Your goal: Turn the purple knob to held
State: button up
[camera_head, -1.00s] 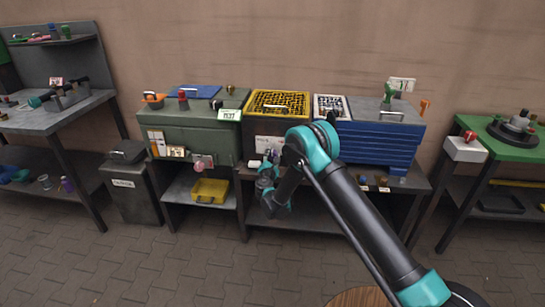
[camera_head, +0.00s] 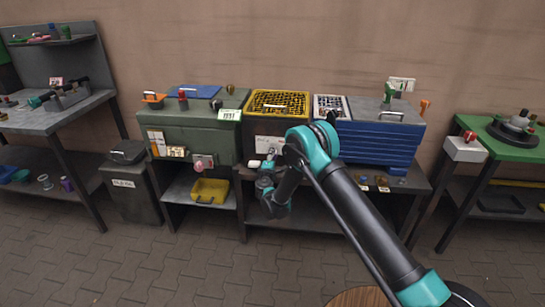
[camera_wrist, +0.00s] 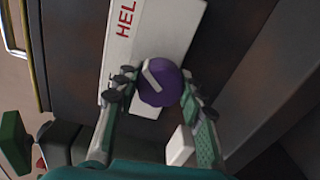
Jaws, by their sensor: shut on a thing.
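The purple knob (camera_wrist: 160,85) is round with a white pointer line, which slants to the upper left in the wrist view. It sits on a white label plate (camera_wrist: 165,35) with red lettering that begins "HEL"; a second word is mostly hidden by the left finger. My gripper (camera_wrist: 157,90) is shut on the knob, one finger on each side. In the head view my gripper (camera_head: 268,168) is at the front of the dark cabinet below the yellow crate, and my wrist hides the knob there.
The white label plate also shows in the head view (camera_head: 270,144). A yellow crate (camera_head: 278,92) stands on top. To the left is a green cabinet (camera_head: 190,128) with a yellow bin (camera_head: 209,190) below; to the right, stacked blue cases (camera_head: 378,145). The paved floor in front is clear.

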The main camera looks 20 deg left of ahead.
jog(key=shift+m, duration=0.3)
jog(key=o, duration=1.2)
jog(key=shift+s, duration=0.1)
jog(key=v, duration=0.7)
jog(key=shift+s+d, duration=0.1)
jog(key=shift+s, duration=0.1)
